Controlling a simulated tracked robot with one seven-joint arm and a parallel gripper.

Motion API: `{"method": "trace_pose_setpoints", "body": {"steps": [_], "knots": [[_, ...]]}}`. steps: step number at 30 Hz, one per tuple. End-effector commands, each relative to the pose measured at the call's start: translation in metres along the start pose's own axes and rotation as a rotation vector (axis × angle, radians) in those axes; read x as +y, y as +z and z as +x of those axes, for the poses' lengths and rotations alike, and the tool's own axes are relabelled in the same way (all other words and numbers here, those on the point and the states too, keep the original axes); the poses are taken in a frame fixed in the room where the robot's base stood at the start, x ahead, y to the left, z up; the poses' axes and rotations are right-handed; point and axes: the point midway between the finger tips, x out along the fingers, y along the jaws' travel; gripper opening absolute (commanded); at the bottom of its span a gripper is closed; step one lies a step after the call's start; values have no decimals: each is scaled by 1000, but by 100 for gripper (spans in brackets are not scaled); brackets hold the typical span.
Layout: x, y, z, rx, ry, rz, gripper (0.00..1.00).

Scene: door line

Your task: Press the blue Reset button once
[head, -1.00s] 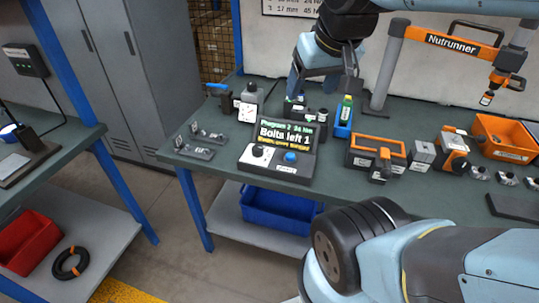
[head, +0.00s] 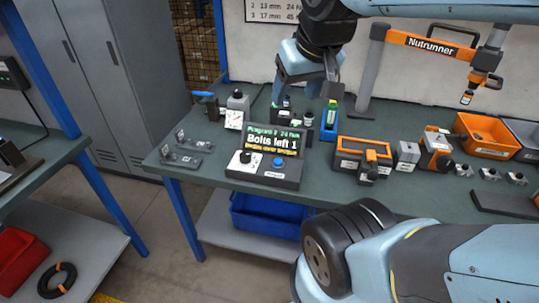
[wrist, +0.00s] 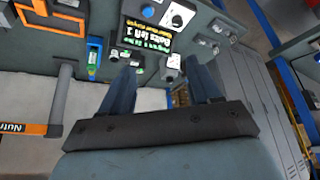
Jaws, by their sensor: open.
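The controller box (head: 262,173) stands near the front left of the green workbench. Its tilted screen (head: 274,140) reads "Bolts left 1" with a green line above and a yellow line below. The blue button (head: 279,162) is on the box top, right of a black knob (head: 245,157) on a white plate. In the wrist view the blue button (wrist: 177,20) shows at the top, beyond the fingers. My gripper (wrist: 160,85) is open and empty, its two dark fingers apart. In the head view my gripper (head: 302,88) hangs above the bench, behind the screen, apart from the button.
Behind the screen stand small dark items and a blue holder (head: 330,122) with a green-labelled bottle. An orange-edged box (head: 363,158) is to the right. The Nutrunner arm (head: 432,45) hangs over the back. Metal brackets (head: 180,158) lie at left. Bench in front of the brackets is clear.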

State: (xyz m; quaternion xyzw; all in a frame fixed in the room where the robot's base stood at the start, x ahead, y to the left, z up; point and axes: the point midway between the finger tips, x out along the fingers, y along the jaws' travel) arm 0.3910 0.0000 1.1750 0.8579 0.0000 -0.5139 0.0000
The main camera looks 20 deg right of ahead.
Motion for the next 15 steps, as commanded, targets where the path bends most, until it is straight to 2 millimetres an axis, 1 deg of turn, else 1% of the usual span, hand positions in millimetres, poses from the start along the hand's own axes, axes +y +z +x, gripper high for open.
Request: {"method": "trace_pose_setpoints", "body": {"steps": [1, 2, 15], "knots": [[0, 0, 0, 0, 0, 0, 57], [0, 0, 0, 0, 0, 0, 54], [0, 0, 0, 0, 0, 0, 12]]}}
